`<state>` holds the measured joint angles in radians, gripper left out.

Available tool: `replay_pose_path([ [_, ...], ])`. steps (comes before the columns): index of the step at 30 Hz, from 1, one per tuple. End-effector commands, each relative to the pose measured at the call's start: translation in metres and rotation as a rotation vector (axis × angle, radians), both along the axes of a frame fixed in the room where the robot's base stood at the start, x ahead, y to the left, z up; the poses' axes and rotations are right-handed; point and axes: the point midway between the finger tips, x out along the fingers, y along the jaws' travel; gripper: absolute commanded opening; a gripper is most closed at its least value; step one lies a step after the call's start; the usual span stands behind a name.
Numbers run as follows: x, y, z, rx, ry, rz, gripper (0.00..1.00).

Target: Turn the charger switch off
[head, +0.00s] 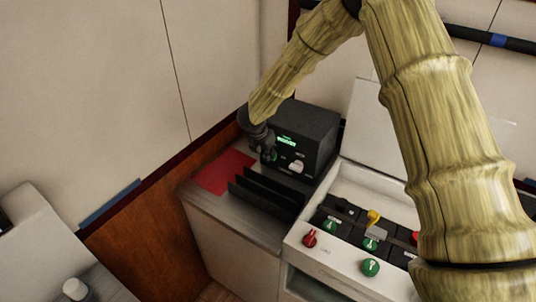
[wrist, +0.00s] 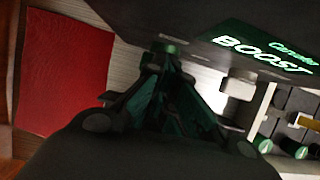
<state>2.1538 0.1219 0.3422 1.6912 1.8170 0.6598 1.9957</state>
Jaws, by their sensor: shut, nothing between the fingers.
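A black box with a lit green display (head: 305,136), which seems to be the charger, stands on the grey counter. In the wrist view its display (wrist: 262,50) reads "BOOST". A white knob (head: 296,166) is on the lower front of the box; a pale knob also shows in the wrist view (wrist: 238,82). My gripper (head: 268,155) is shut and empty, close in front of the left part of the box's front. In the wrist view my fingertips (wrist: 166,62) are by a small green part (wrist: 165,47). Whether they touch it, I cannot tell.
A red mat (head: 223,172) lies on the counter left of my gripper. Black upright dividers (head: 265,197) stand in front of the box. A white panel with red, green and yellow knobs (head: 370,267) is at the right. A wall is behind.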

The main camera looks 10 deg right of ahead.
Motion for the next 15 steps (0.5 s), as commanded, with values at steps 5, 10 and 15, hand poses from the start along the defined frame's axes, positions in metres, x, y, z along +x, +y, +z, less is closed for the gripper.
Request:
replay_pose_path([
  [5,-0.0033,-0.0036,-0.008,-0.001,0.008,-0.004,0.2],
  [10,-0.0039,-0.0038,-0.0088,-0.002,0.009,-0.003,0.51],
  [15,-0.0033,-0.0035,-0.0071,-0.001,0.007,-0.004,0.64],
])
